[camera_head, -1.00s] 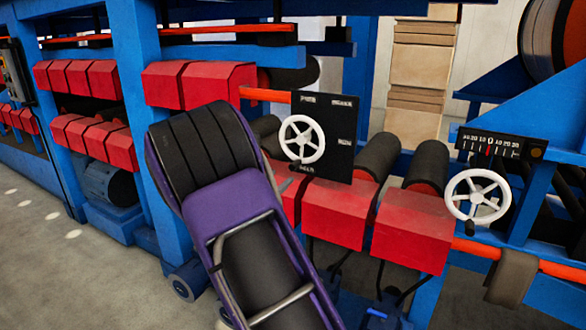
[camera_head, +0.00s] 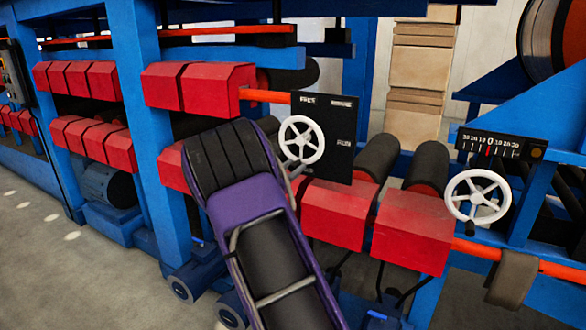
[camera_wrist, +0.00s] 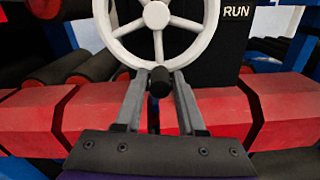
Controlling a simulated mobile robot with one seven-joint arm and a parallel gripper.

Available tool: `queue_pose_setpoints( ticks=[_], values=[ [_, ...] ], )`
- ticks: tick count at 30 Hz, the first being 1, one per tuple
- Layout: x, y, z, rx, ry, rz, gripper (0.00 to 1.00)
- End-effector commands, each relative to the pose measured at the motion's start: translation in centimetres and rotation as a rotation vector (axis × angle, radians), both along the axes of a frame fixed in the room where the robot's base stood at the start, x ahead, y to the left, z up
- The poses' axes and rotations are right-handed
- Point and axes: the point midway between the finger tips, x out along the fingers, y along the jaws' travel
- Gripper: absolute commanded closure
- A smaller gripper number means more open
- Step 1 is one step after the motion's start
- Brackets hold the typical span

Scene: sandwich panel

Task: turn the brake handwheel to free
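A white spoked handwheel (camera_head: 302,140) is mounted on a black panel (camera_head: 341,118) with small white labels. In the wrist view the lower part of this handwheel (camera_wrist: 156,15) fills the top, with the word RUN to its right on the panel. Its black knob (camera_wrist: 160,82) hangs at the bottom of the rim. My gripper (camera_wrist: 160,88) has its two grey fingers apart, one on each side of the knob. I cannot tell whether they touch it. In the head view my purple arm hides most of the gripper (camera_head: 291,174).
A second white handwheel (camera_head: 477,195) stands at the right, below a black scale (camera_head: 501,145) with a red pointer. Red blocks (camera_head: 335,213) and dark rollers (camera_head: 426,168) lie just below and beside the panel. Blue frame posts (camera_head: 147,120) stand left of my arm.

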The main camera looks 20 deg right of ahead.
Motion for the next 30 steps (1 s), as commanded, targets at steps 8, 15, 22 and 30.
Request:
queue_pose_setpoints(
  ticks=[8, 15, 22, 30],
  values=[
    [-0.01, 0.03, 0.02, 0.0, 0.0, 0.0, 1.0],
    [-0.01, 0.03, 0.02, 0.001, -0.001, 0.0, 1.0],
    [-0.02, 0.02, 0.02, 0.001, -0.001, 0.0, 1.0],
    [-0.03, 0.03, 0.02, 0.001, -0.001, -0.001, 1.0]
  ],
)
